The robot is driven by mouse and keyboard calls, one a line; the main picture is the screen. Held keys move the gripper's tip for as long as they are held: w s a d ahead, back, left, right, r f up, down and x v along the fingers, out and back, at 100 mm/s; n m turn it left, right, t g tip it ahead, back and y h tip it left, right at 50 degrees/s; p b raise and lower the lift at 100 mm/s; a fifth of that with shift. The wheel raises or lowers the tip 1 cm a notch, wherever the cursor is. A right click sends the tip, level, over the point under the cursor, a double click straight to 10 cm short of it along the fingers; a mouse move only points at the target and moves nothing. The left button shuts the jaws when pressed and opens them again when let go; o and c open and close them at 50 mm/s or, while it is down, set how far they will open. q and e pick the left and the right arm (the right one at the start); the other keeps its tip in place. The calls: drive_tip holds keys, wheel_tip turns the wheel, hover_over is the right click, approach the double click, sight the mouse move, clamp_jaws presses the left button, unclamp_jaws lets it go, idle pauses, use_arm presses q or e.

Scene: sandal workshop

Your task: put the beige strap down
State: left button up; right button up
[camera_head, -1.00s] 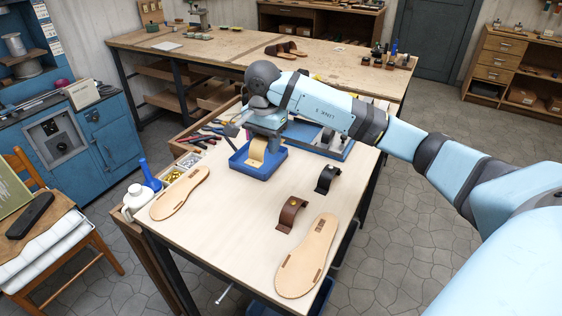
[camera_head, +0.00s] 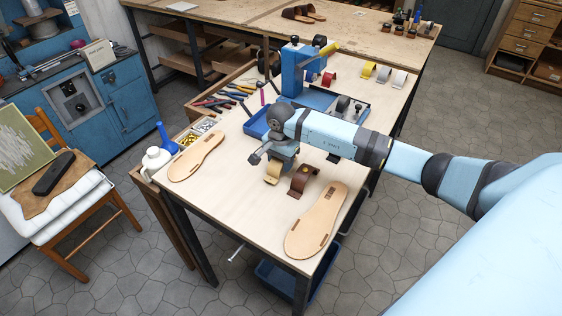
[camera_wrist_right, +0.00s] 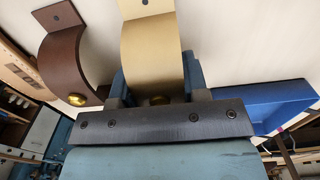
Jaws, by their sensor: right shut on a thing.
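My right gripper (camera_head: 274,160) is shut on the beige strap (camera_head: 272,174), an arched piece with a brass stud. In the wrist view the strap (camera_wrist_right: 152,45) sits between the fingers, arching away from them. It is over the wooden worktable (camera_head: 232,190), just left of a brown strap (camera_head: 303,179), which also shows in the wrist view (camera_wrist_right: 72,55). I cannot tell whether the beige strap touches the tabletop. The blue tray (camera_head: 256,124) lies behind the gripper, partly hidden by it. My left gripper is not in view.
One tan sole (camera_head: 197,155) lies at the left edge and another (camera_head: 315,222) at the front right. A blue press (camera_head: 294,70) and red, yellow and white straps are farther back. Bare tabletop lies between the soles.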

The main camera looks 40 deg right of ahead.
drive_tip(key=shift+f, duration=0.4)
drive_tip(key=shift+f, duration=0.2)
drive_tip(key=o, duration=1)
drive_tip(key=shift+c, duration=0.2)
drive_tip(key=shift+r, duration=0.1)
